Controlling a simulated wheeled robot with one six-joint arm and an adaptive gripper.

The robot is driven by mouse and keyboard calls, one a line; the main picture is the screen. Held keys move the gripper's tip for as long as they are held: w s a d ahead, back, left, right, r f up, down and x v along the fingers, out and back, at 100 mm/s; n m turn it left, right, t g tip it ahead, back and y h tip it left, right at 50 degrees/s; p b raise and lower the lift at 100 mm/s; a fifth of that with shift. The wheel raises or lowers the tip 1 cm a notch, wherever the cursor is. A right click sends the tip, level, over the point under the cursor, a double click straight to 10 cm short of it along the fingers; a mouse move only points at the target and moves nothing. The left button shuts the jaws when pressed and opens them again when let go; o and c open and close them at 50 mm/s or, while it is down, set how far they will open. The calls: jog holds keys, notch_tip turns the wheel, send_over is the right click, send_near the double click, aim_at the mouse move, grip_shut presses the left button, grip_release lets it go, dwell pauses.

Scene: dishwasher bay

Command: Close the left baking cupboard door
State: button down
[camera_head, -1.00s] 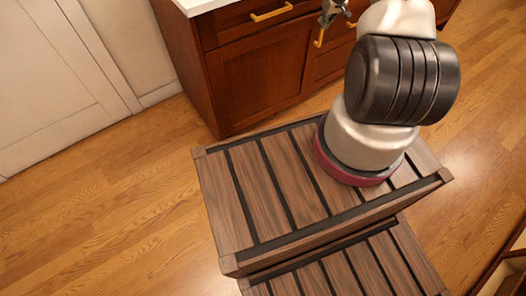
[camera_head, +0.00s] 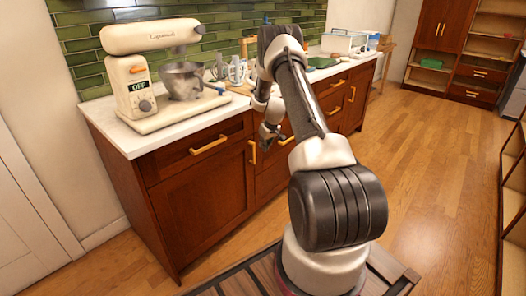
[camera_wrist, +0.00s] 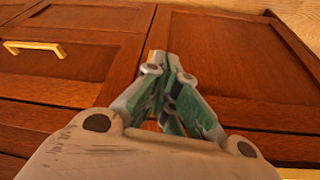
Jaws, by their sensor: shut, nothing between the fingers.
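The left cupboard door (camera_head: 203,208) is a dark red-brown wood panel at the front of the left base cabinet, below a drawer. It looks flush with the cabinet front, though a small gap could not be told at this size. Its upright gold handle (camera_head: 253,152) is near its upper right corner. My gripper (camera_head: 267,140) is just right of that handle, in front of the cabinet; contact cannot be told. In the wrist view my gripper (camera_wrist: 166,65) has its fingers together and empty, with wooden cabinet fronts behind them.
The white counter (camera_head: 107,114) carries a cream stand mixer (camera_head: 140,65) with a metal bowl, and mugs further right. A gold drawer handle (camera_head: 209,145) juts out above the left door. Open shelving (camera_head: 512,190) stands at the right edge. Wooden floor (camera_head: 430,170) is clear between.

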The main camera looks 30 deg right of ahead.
jog(key=v, duration=0.8)
jog(key=shift+d, duration=0.4)
